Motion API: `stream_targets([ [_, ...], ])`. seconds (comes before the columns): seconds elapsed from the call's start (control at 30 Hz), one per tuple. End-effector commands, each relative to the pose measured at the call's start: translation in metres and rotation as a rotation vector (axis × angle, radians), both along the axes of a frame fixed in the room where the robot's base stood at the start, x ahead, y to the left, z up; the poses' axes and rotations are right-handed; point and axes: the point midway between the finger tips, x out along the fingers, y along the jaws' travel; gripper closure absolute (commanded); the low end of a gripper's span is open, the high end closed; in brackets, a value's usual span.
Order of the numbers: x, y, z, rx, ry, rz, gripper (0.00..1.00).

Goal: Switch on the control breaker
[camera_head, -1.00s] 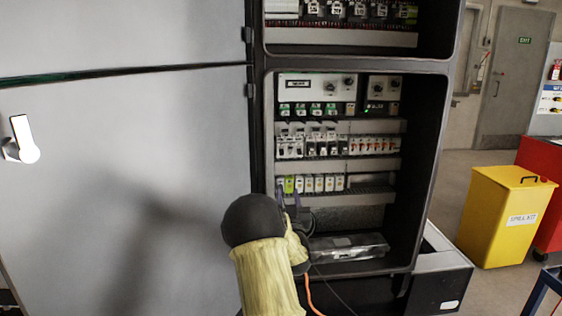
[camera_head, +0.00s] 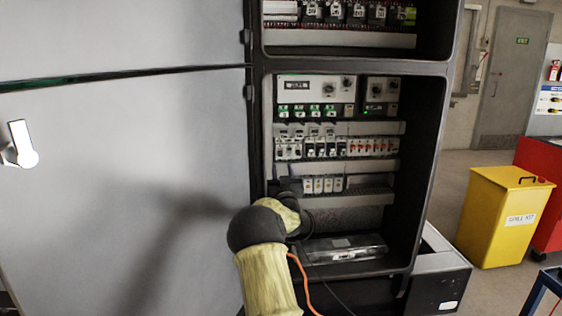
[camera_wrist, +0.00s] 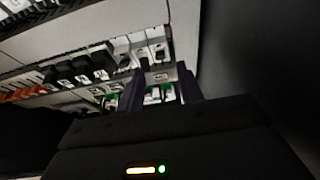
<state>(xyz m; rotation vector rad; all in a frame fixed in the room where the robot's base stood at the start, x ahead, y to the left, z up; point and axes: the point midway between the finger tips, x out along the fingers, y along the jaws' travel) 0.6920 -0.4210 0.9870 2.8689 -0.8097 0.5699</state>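The open electrical cabinet (camera_head: 349,212) holds a middle row of breakers: white ones (camera_head: 288,149) at the left, dark ones (camera_head: 321,148) in the middle and orange-marked ones (camera_head: 371,146) at the right. I cannot read which is the control breaker. The white breakers (camera_wrist: 152,47) and dark breakers (camera_wrist: 90,66) also show in the wrist view. My gripper (camera_wrist: 163,88) has its two dark fingers apart, with green-marked white parts (camera_wrist: 160,95) seen between them. No grip shows, and contact cannot be told. In the head view, my gripper (camera_head: 287,185) covers the left end of the lower module row.
The lower modules (camera_head: 324,185) stand close beside my gripper. A clear box (camera_head: 343,248) lies on the cabinet floor. The cabinet's grey door panel (camera_head: 120,180) is at the left. A yellow bin (camera_head: 507,216) stands on the floor at the right.

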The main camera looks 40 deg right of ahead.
Motion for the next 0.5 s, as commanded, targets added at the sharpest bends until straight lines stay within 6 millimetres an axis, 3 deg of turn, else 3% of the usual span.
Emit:
stream_targets([
  [0.5,0.04,-0.025,0.02,-0.001,-0.002,0.001,0.64],
])
